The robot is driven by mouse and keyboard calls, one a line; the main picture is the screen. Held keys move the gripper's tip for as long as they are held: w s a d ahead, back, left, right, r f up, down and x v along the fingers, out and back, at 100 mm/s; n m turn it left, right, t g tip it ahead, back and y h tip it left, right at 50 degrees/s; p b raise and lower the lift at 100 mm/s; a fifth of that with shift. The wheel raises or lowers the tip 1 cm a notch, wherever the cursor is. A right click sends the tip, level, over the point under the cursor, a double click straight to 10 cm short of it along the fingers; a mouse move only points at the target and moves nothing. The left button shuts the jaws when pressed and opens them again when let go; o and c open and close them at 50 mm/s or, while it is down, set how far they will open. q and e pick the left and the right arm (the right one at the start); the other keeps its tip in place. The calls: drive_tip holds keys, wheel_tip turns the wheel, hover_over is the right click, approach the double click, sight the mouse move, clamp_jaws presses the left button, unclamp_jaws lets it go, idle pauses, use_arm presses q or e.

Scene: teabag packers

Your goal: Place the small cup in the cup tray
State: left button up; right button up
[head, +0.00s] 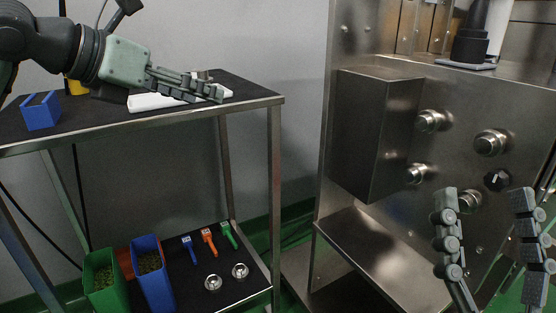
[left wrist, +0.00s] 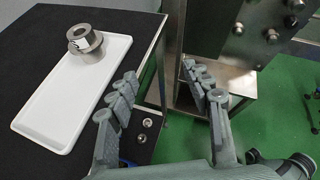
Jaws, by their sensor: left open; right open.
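A metal flanged cup (left wrist: 86,44) stands on the far end of the white tray (left wrist: 62,100) in the left wrist view. In the head view the white tray (head: 150,102) lies on the cart's top, partly hidden behind my left gripper (head: 214,92). The cup's top (head: 203,74) just shows above the fingers. My left gripper is open and empty; in the left wrist view its fingertips (left wrist: 158,72) are to the right of the tray, apart from the cup. My right gripper (head: 485,193) is open and empty in front of the steel machine. Two small round metal pieces (head: 239,271) (head: 213,282) lie on the lower shelf.
A blue holder (head: 41,112) stands at the left of the cart's black top (head: 85,117). The lower shelf holds a green bin (head: 103,282), a blue bin (head: 153,278) and coloured scoops (head: 208,241). The steel machine (head: 372,135) with protruding knobs stands to the right.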

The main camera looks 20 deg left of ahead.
use_arm(q)
drive_tip(key=s+d+f+m+g+h, duration=0.1)
drive_tip(key=s+d+f+g+h, duration=0.25)
drive_tip(key=d, duration=0.35)
drive_tip(key=s+d+f+m+g+h, duration=0.1)
drive_tip(key=s+d+f+g+h, duration=0.1)
drive_tip(key=d+f+h, duration=0.4)
drive_tip(key=s+d+r+n+g+h, duration=0.3)
drive_tip(key=s+d+r+n+h, duration=0.3)
drive_tip(key=s+d+h, duration=0.5)
drive_tip(key=w+a+f+n+t+y, duration=0.1)
drive_tip(key=w+a+n+t+y, duration=0.1)
drive_tip(key=n+t+y, duration=0.6)
drive_tip(key=w+a+f+n+t+y, duration=0.1)
drive_tip(key=w+a+n+t+y, duration=0.1)
drive_tip(key=n+t+y, duration=0.6)
drive_tip(key=w+n+t, duration=0.1)
drive_tip(key=n+t, duration=0.5)
drive_tip(key=n, duration=0.9)
drive_tip(key=shift+w, duration=0.35)
drive_tip(key=shift+f+t+y, duration=0.1)
drive_tip(key=shift+t+y, duration=0.15)
